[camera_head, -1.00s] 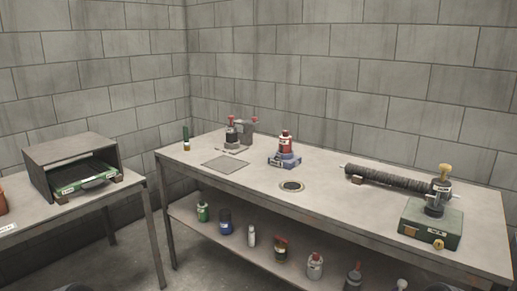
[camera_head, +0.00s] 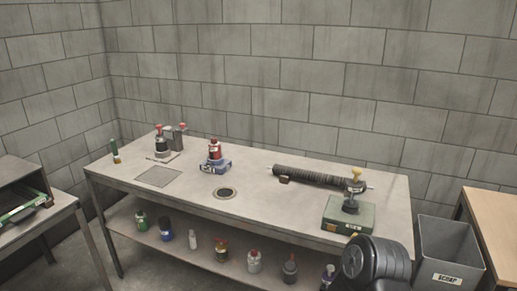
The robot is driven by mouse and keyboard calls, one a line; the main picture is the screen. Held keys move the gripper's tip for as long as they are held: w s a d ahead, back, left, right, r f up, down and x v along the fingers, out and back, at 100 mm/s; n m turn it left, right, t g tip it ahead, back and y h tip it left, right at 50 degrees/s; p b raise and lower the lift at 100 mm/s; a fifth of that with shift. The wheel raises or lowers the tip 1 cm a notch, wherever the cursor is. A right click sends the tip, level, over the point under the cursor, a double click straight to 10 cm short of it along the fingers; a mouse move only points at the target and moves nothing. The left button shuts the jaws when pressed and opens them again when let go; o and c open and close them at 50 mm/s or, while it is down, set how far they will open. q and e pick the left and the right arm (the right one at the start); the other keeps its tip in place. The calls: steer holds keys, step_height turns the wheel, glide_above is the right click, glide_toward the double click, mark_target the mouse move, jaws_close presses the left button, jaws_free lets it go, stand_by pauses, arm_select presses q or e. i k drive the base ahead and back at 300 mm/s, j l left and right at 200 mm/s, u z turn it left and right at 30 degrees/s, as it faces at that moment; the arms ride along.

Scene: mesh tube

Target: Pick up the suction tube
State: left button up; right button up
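A long dark ribbed tube (camera_head: 312,177) lies on the right half of the grey workbench (camera_head: 260,187), toward its back edge. It looks like the suction tube, and a thin pale rod end sticks out at its left. A dark rounded part of my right arm shows at the lower right, in front of the bench.
A grey scrap bin (camera_head: 448,250) stands right of the bench, beside a wooden table (camera_head: 497,215). A red bottle on a blue base (camera_head: 214,157), a round dark-centred disc (camera_head: 226,193) and a flat plate (camera_head: 158,177) are on the bench. Several bottles stand on the lower shelf.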

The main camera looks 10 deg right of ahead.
mark_target(353, 192)
steer(key=z, duration=1.45)
steer(key=i+z, duration=0.1)
steer(key=z, duration=0.35)
steer(key=i+l, duration=0.1)
steer(key=i, duration=0.2)
steer(key=i+l, duration=0.1)
steer(key=i, duration=0.25)
